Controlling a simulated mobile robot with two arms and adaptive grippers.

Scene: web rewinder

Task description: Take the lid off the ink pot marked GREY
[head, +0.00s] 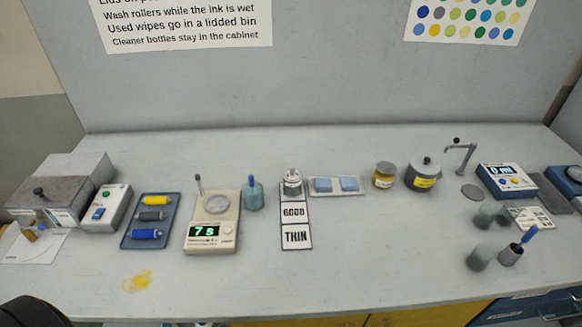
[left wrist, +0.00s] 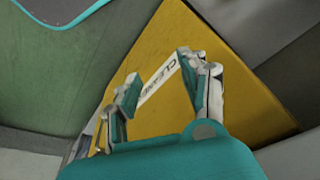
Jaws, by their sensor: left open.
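The larger dark grey pot (head: 423,178) has a lid (head: 426,162) with a dark knob, seated on top, and a yellow label. The writing on both labels is too small to read, so I cannot tell which is marked GREY. My left gripper (left wrist: 158,78) is open and empty in the left wrist view, facing a yellow panel. My right gripper is in neither view.
The yellow panel (left wrist: 225,100) bears a white CLEANER strip. On the bench, a scale (head: 212,225), blue tray (head: 130,238) and tap (head: 461,158) stand around the pots. Several greyish cups are at right. The front middle of the bench is clear.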

